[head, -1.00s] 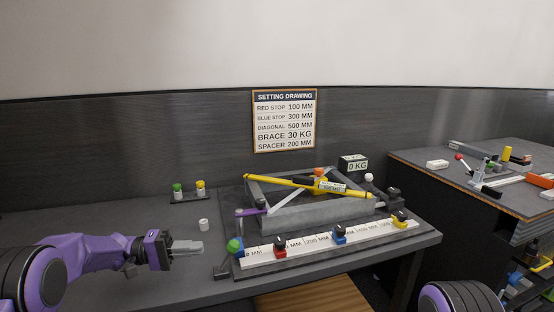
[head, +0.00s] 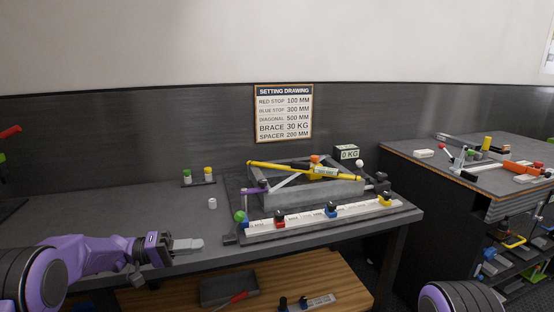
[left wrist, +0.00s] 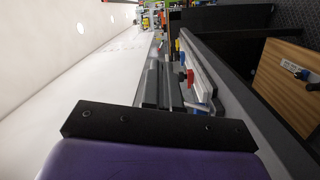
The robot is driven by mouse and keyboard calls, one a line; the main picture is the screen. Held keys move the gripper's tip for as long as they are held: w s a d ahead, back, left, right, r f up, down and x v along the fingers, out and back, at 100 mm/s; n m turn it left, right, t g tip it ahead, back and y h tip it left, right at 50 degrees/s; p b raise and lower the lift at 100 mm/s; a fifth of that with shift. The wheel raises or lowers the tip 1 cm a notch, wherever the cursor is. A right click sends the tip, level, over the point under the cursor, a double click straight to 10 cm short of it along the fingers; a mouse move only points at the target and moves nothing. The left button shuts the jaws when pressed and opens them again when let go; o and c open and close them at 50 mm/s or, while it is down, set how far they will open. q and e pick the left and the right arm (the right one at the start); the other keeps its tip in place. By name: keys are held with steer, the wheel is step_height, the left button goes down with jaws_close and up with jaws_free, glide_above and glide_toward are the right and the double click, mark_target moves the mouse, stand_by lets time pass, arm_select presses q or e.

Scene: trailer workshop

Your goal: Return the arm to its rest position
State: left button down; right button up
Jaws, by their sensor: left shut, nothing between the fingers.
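My left arm comes in from the left in the head view, purple and black. Its left gripper (head: 188,245) is shut and empty, held over the front edge of the dark workbench (head: 110,220). In the left wrist view its fingers (left wrist: 165,85) lie together with nothing between them. The measuring rail (head: 300,218) with red, blue and yellow stops lies to the right of the gripper, apart from it. Only a rounded purple and black part of my right arm shows at the bottom right of the head view; the right gripper is out of view.
A grey frame (head: 330,192) with a yellow bar stands behind the rail. A small white cylinder (head: 212,203) stands on the bench behind the gripper. A wooden shelf (head: 180,300) below holds a grey tray (head: 229,289). A second bench (head: 470,165) with tools stands right.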

arm_select(q)
step_height(320, 180, down, 9)
steer(key=w+a+n+t+y, duration=0.25)
steer(key=t+y, duration=0.25)
steer(key=t, duration=0.6)
steer(key=s+a+f+n+y, duration=0.35)
steer(key=s+f+y, duration=0.7)
steer(key=f, duration=0.45)
steer(key=s+a+f+g+y, duration=0.1)
steer(key=s+f+g, duration=0.2)
steer(key=s, duration=0.8)
steer(key=s+f+n+g+y, duration=0.1)
steer(key=s+f+g, duration=0.3)
steer(key=s, duration=0.7)
steer(key=s+a+f+g+y, duration=0.1)
steer(key=s+f+g+y, duration=0.2)
steer(key=s, duration=0.9)
steer(key=shift+a+f+n+g, duration=0.2)
steer(key=shift+a+n+g, duration=0.2)
steer(key=shift+g, duration=0.2)
steer(key=shift+y, duration=0.25)
